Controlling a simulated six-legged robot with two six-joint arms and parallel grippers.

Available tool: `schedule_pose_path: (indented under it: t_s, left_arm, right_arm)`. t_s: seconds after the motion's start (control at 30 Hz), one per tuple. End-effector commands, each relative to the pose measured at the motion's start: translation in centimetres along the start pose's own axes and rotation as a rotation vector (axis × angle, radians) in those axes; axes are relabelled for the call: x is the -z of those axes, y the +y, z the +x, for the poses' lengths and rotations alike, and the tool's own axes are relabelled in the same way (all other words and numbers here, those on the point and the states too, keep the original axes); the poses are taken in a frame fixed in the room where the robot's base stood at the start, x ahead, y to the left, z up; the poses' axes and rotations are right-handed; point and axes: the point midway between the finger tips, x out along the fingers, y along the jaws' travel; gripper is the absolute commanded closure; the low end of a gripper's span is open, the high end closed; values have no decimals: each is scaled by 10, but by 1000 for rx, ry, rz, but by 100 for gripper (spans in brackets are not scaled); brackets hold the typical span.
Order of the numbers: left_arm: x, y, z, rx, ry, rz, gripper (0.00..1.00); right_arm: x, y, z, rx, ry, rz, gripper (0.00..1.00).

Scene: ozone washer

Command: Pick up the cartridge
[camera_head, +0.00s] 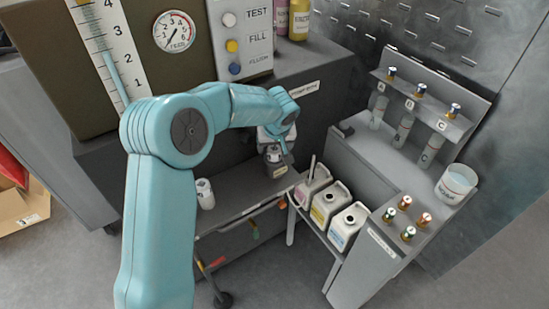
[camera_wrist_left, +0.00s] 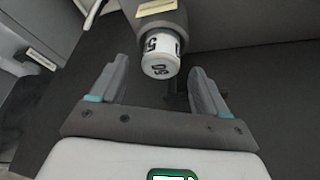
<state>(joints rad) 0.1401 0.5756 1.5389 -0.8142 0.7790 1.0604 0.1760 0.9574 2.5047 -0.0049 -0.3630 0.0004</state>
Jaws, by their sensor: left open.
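A white cylindrical cartridge with black lettering (camera_wrist_left: 158,66) sticks out of a grey round holder (camera_wrist_left: 160,18) with a pale label in the left wrist view. My left gripper (camera_wrist_left: 160,82) is open, with one grey finger on each side of the cartridge's end. No contact between fingers and cartridge shows. In the head view my left gripper (camera_head: 277,158) is at the dark cabinet front above the grey cart, and my arm hides the holder there. Another white cylinder (camera_head: 205,194) stands on the cart to the left. My right gripper is not in view.
The grey cart (camera_head: 238,205) has a clear top around the white cylinder. Several white jugs (camera_head: 328,204) stand on a low shelf to its right. A bench with bottles, coloured knobs and a white tub (camera_head: 456,185) is at the right. A cardboard box (camera_head: 22,207) lies at far left.

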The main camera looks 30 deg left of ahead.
Motion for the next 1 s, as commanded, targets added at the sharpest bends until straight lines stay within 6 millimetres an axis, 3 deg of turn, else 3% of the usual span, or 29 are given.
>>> schedule_pose_path:
  t_s: [0.13,0.37,0.5,0.6,1.0]
  left_arm:
    - [0,0,13,-1,-1,-1,24]
    - [0,0,14,-2,0,-1,28]
    - [0,0,14,-2,0,-1,73]
    - [0,0,14,-2,0,-1,100]
    - [5,0,3,-2,4,-2,100]
  right_arm:
    - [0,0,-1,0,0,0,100]
    - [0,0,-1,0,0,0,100]
    - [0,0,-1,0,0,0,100]
    - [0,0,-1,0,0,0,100]
    - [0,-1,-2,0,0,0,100]
